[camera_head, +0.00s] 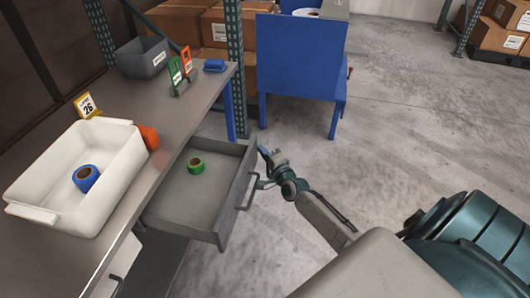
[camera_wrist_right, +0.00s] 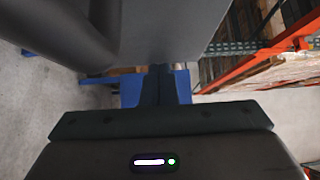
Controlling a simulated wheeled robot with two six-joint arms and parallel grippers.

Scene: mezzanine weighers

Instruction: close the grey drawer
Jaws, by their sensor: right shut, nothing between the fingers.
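The grey drawer (camera_head: 190,205) is pulled out from under the bench, with a green tape roll (camera_head: 196,165) lying inside. Its front carries a bar handle (camera_head: 250,188). My right gripper (camera_head: 264,152) is shut and empty, just outside the drawer front near the far end of the handle. I cannot tell whether it touches the front or handle. In the right wrist view, the shut fingers (camera_wrist_right: 160,72) point toward a large dark grey surface, likely the drawer front. My left gripper is not in view.
On the bench (camera_head: 185,118) are a white tray (camera_head: 110,148) with blue tape (camera_head: 86,178), an orange item (camera_head: 150,137) and a grey bin (camera_head: 143,58). A blue stand (camera_head: 300,55) is beyond the bench's far end. The floor (camera_head: 410,120) to the right is clear.

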